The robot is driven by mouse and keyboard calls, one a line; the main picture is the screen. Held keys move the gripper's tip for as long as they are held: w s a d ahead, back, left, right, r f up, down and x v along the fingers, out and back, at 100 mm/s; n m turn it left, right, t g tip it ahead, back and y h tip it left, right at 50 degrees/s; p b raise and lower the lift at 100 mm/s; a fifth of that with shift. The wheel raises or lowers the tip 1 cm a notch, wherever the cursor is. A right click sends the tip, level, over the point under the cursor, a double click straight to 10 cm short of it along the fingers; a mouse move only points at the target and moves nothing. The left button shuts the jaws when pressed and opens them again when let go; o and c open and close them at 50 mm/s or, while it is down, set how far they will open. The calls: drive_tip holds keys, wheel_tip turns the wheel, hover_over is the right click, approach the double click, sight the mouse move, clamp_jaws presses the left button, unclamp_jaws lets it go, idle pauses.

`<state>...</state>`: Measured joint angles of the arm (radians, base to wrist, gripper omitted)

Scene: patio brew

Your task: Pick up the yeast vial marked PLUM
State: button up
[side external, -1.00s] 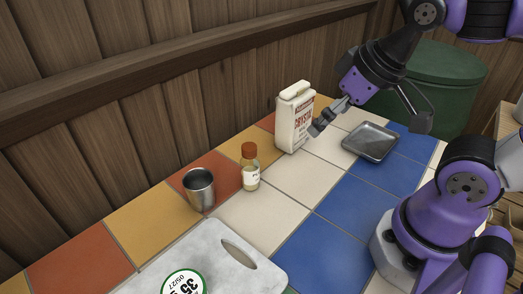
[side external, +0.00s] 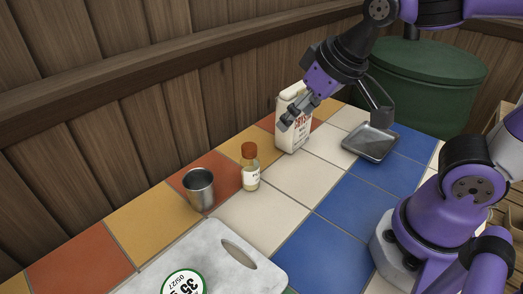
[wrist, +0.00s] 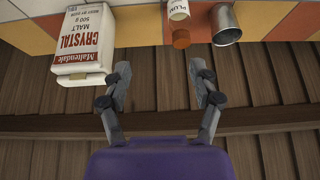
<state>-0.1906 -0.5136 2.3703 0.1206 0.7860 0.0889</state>
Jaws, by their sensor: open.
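The yeast vial (side external: 250,170) is a small clear bottle with an orange-brown cap and a pale label, upright on the tiles. In the wrist view the vial (wrist: 179,14) shows upside down at the top, and its label reads PLUM. My gripper (side external: 294,125) is open and empty, in the air in front of the malt carton and to the right of the vial. In the wrist view my gripper (wrist: 160,84) has its fingers spread, with the vial beyond them and slightly right of centre. Nothing touches the vial.
A white malt carton (side external: 284,106) stands close behind my gripper. A metal cup (side external: 199,190) stands just left of the vial. A metal tray (side external: 370,142) lies to the right. A pale cutting board (side external: 213,262) lies in front. A wooden wall (side external: 130,130) runs behind the tiles.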

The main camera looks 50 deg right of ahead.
sight(251, 147)
drive_tip(key=w+a+f, duration=0.1)
drive_tip(key=w, duration=0.1)
drive_tip(key=w+a+f, duration=0.1)
drive_tip(key=w+f, duration=0.1)
drive_tip(key=w+a+f, duration=0.1)
drive_tip(key=w, duration=0.1)
drive_tip(key=shift+a+f, duration=0.15)
drive_tip(key=shift+f, duration=0.25)
drive_tip(key=shift+x, duration=2.8)
drive_tip(key=shift+s+a+f, duration=0.1)
drive_tip(key=shift+s, duration=0.05)
clamp_jaws()
